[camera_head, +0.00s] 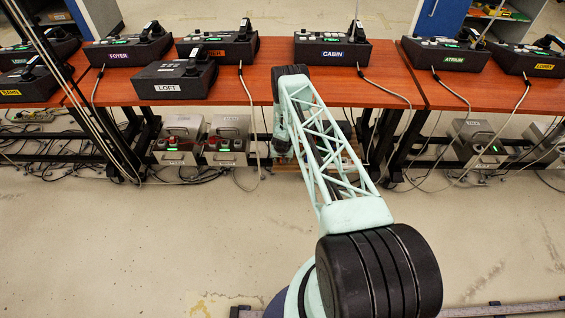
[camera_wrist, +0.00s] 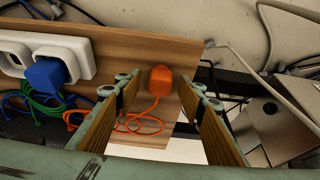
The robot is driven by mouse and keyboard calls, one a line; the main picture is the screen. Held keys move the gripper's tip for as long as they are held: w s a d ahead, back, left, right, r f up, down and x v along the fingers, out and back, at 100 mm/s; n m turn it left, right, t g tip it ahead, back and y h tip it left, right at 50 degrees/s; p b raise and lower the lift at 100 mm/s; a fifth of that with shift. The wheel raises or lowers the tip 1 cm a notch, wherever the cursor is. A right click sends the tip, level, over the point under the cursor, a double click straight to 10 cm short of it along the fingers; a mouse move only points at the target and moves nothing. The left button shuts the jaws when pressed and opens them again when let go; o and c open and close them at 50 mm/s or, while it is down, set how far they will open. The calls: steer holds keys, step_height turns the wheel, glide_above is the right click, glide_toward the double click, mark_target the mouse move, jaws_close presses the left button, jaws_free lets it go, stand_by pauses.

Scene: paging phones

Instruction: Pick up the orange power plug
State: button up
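The orange power plug (camera_wrist: 160,79) lies on a wooden board (camera_wrist: 130,46) in the wrist view, with its orange cord (camera_wrist: 143,124) curling below it. My gripper (camera_wrist: 166,88) is open, with one finger to the left of the plug and one to the right. The plug shows in the gap between the fingertips, and neither finger appears to touch it. How far the fingertips are from the board is hard to tell. In the head view my arm hides the plug, and my gripper is mostly hidden under the table edge.
A blue plug (camera_wrist: 45,75) sits in a white power strip (camera_wrist: 78,55) left of the orange plug. Blue and green cables lie below it. A grey metal box (camera_wrist: 280,125) and cables are at right.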

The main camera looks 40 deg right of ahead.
steer(key=shift+c, duration=0.7)
steer(key=c, duration=0.8)
steer(key=shift+r, duration=0.15)
steer(key=shift+r+p, duration=0.45)
steer(key=shift+r, duration=1.15)
steer(key=shift+s+a+r+p, duration=0.15)
steer(key=shift+s+p, duration=0.15)
steer(key=shift+s, duration=0.4)
steer(key=shift+s+a+r+p, duration=0.1)
steer(key=shift+s+p, duration=0.15)
steer(key=shift+s, duration=0.45)
steer(key=s+a+r+p, duration=0.1)
steer(key=s+a+p, duration=0.1)
steer(key=s, duration=1.1)
steer(key=shift+a, duration=0.1)
step_height(320, 180, up, 6)
steer(key=p, duration=0.2)
